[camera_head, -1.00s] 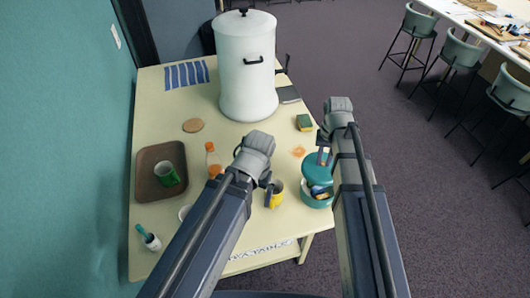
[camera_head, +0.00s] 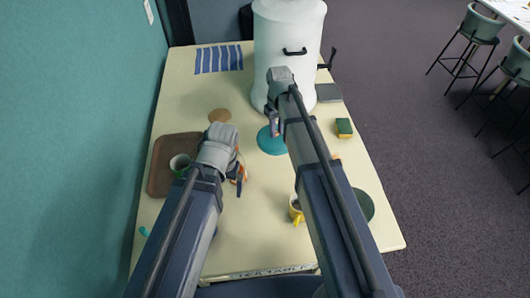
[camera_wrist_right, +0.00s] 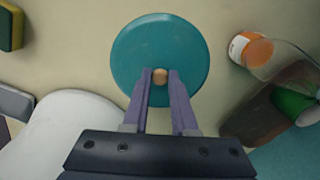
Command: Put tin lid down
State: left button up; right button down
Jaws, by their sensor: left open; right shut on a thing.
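The tin lid (camera_head: 271,143) is a round teal disc with a small wooden knob (camera_wrist_right: 160,76). My right gripper (camera_head: 273,126) is shut on the knob, over the table's middle in front of the white urn. In the right wrist view the lid (camera_wrist_right: 160,40) looks level. I cannot tell whether it touches the table. The teal tin (camera_head: 364,205) stands at the front right, partly hidden by my right arm. My left gripper (camera_head: 240,175) is open, close to an orange-topped bottle; its fingers are partly hidden.
The bottle (camera_wrist_right: 252,50) is near the lid. The white urn (camera_head: 288,45) stands behind it. A cork mat (camera_head: 220,116), brown tray (camera_head: 160,184) with green cup (camera_head: 180,163), yellow mug (camera_head: 296,212) and sponge (camera_head: 344,127) surround it. Cream tabletop (camera_head: 265,190) is bare in front.

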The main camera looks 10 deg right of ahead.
pick_arm(q)
jog(key=shift+f+b, duration=4.95)
jog(key=shift+f, duration=0.05)
pick_arm(e)
jog(key=shift+f, duration=5)
pick_arm(q)
jog(key=shift+f, duration=0.1)
jog(key=shift+f, duration=0.15)
pick_arm(e)
jog(key=shift+f, duration=0.2)
jog(key=c, duration=0.7)
grip_release()
jog(key=shift+r, duration=0.1)
notch_tip(320, 180, up, 12)
jog(key=p, duration=1.2)
jog(key=shift+r, duration=0.2)
pick_arm(q)
notch_tip(320, 180, up, 12)
jog(key=shift+r, duration=0.25)
pick_arm(e)
jog(key=shift+m+h, duration=0.3)
jog(key=shift+h, duration=0.3)
jog(key=s+a, duration=0.2)
jog(key=s, duration=0.5)
jog(key=s+a, duration=0.2)
jog(key=s, duration=0.5)
jog(key=s+a, duration=0.3)
jog(key=s, duration=0.3)
jog(key=shift+s, duration=0.4)
